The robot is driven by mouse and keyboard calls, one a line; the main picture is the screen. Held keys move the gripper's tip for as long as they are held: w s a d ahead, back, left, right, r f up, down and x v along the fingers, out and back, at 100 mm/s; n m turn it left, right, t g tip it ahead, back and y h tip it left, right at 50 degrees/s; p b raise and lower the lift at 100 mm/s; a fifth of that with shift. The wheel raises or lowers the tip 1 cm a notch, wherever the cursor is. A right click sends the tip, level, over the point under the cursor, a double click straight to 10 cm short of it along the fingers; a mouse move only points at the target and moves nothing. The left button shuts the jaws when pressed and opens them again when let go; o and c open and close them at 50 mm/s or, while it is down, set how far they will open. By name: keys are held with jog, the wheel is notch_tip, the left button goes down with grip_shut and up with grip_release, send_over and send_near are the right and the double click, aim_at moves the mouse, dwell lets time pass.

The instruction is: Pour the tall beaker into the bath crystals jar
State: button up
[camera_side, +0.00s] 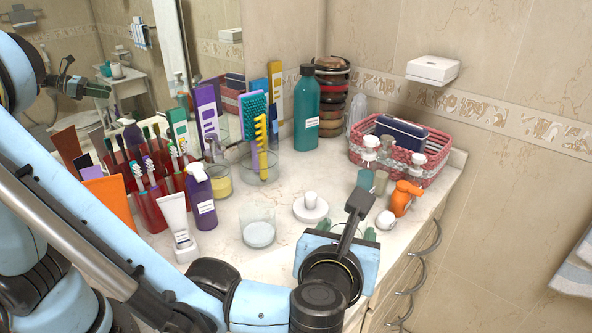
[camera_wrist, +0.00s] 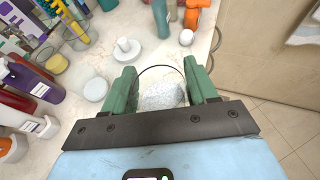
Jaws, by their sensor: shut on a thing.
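My gripper (camera_wrist: 161,70) is shut on a clear tall beaker (camera_wrist: 162,95), with one green finger on each side. The beaker's round rim shows between the fingers, with pale grainy contents inside. In the side view my gripper (camera_side: 346,228) is at the counter's front edge and its body hides most of the beaker. The bath crystals jar (camera_side: 258,230) seems to be the low clear glass with pale contents, standing lidless to the left of my gripper. It shows in the wrist view (camera_wrist: 96,90) left of the fingers, apart from the beaker.
A white knobbed lid (camera_side: 310,208) lies behind the jar. A white tube (camera_side: 178,225) and purple pump bottle (camera_side: 201,200) stand left. An orange bottle (camera_side: 404,198), white ball (camera_side: 385,220) and teal container (camera_side: 365,178) stand right. A red basket (camera_side: 420,165) is behind.

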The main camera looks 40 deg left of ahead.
jog(key=shift+a, duration=0.1)
jog(key=w+a+f+n+g+y, duration=0.1)
jog(key=a+n+g+y, duration=0.6)
jog(key=a, duration=1.2)
jog(key=shift+w+f+n, duration=0.2)
jog(key=shift+f+n, duration=0.15)
jog(key=shift+n, duration=0.65)
jog(key=shift+a, duration=0.1)
